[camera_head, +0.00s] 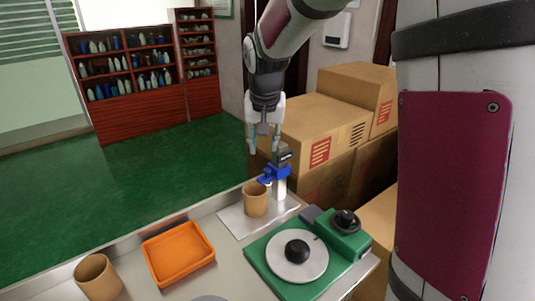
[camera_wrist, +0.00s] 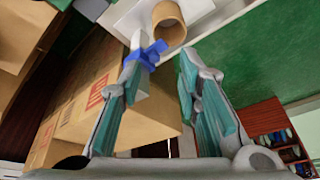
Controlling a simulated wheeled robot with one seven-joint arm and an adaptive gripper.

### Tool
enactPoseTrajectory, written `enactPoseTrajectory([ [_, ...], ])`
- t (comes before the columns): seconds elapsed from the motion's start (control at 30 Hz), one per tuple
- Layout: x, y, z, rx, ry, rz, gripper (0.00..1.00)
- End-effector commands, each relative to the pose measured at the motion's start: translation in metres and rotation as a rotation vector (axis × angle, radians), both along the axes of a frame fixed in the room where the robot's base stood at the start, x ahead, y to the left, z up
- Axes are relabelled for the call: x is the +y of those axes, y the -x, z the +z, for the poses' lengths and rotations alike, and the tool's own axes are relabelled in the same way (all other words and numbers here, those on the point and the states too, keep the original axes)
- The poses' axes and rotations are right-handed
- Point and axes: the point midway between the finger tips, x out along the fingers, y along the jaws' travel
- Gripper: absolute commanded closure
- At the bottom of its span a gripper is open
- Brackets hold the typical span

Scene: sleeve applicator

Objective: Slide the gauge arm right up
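The blue gauge arm (camera_head: 272,174) sits on an upright white post (camera_head: 280,188) with a dark grey block (camera_head: 284,152) at its top. The arm is below the block and reaches left, close to the top of a tan cup (camera_head: 255,199). In the wrist view the blue gauge arm (camera_wrist: 148,55) shows beyond the fingertips, beside the cup (camera_wrist: 169,24). My gripper (camera_head: 264,150) is open and empty, pointing down, above and slightly left of the post. Its fingers stand apart in the wrist view (camera_wrist: 158,68). It appears not to touch the gauge.
The post and cup stand on a pale base plate (camera_head: 237,222) on the table. A green turntable device (camera_head: 262,254) with a black knob is at front right. An orange tray (camera_head: 178,255) and another tan cup (camera_head: 98,278) are left. Cardboard boxes (camera_head: 318,130) rise behind.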

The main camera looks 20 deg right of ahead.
Motion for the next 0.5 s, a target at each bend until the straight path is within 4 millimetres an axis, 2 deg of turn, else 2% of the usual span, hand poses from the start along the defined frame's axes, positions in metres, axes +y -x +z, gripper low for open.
enactPoseTrajectory([
  [0.2, 0.013, 0.036, 0.016, 0.003, -0.027, 0.051, 0.69],
  [0.5, 0.03, 0.083, 0.029, 0.01, -0.063, 0.123, 0.69],
])
